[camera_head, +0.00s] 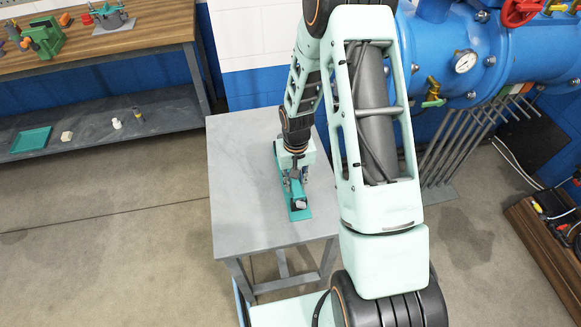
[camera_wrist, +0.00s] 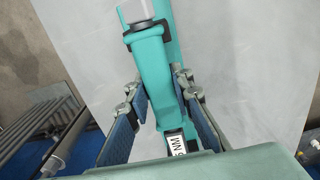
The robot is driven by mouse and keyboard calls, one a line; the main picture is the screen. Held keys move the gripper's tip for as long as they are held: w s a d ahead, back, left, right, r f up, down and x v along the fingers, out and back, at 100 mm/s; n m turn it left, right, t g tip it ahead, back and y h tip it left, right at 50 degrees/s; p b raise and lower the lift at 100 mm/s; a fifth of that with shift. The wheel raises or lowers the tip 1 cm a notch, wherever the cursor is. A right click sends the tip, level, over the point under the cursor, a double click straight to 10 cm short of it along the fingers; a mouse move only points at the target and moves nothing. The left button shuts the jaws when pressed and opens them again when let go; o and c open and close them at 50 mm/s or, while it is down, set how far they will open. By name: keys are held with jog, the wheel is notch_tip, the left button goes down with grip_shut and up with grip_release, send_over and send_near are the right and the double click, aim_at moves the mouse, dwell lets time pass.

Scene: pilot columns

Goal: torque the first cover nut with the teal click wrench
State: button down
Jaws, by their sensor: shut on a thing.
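The teal click wrench (camera_wrist: 150,60) is between the blue-padded fingers of my gripper (camera_wrist: 158,98) in the wrist view. A grey end piece shows at its top and a label with "NM" lies low between the fingers. In the head view my gripper (camera_head: 296,172) is low over the small grey table, shut on the wrench (camera_head: 297,190). A flat teal piece (camera_head: 301,214) lies under the wrench. I cannot tell whether the wrench still touches it. I cannot make out which nut is the first cover nut.
The grey table (camera_head: 240,190) is otherwise bare. Blue piping with a gauge (camera_head: 465,61), a red handwheel (camera_head: 520,10) and bolts is at the upper right, above grey bars (camera_head: 455,140). A wooden bench (camera_head: 140,35) with tools and a lower shelf stands at the upper left.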

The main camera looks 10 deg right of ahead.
jog(key=shift+r, duration=0.2)
dwell(0.4)
jog(key=shift+r+p, duration=2.45)
jog(key=shift+r, duration=1.4)
